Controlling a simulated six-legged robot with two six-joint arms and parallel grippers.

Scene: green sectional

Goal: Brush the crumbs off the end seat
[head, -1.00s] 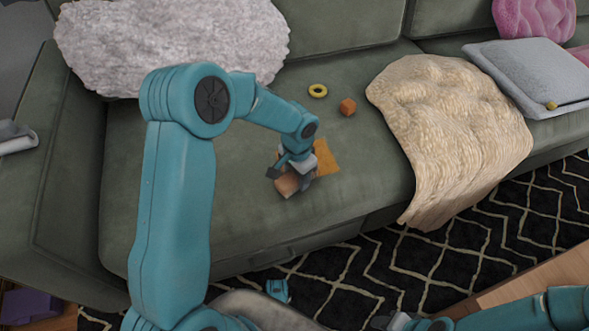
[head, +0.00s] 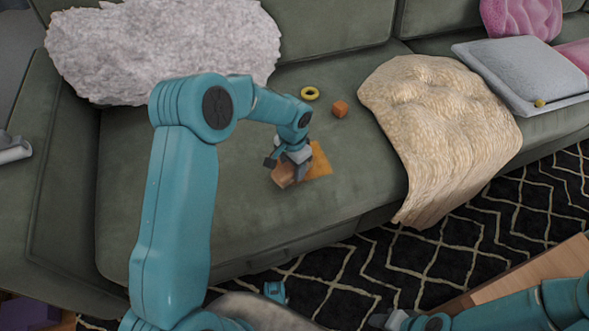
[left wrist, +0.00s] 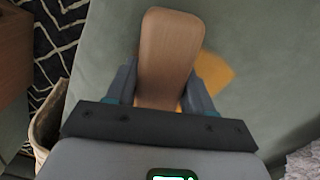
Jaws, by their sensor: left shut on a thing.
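The end seat (head: 225,215) is the green cushion at the sofa's left end. My left gripper (head: 292,160) is over its middle, shut on a wooden brush-like block (head: 284,175). In the left wrist view the block (left wrist: 167,50) has a rounded end and sits between the fingers (left wrist: 163,88); its underside is hidden. A flat orange patch (head: 321,163) lies right beside the block, partly behind the gripper. It also shows in the left wrist view (left wrist: 216,72). I cannot tell whether it is crumbs. My right gripper (head: 392,319) is low at the bottom edge, its jaws unclear.
A cream throw (head: 440,130) drapes to the right, a fluffy pale cushion (head: 165,50) rests at the back left. A wooden table (head: 540,270) is at lower right.

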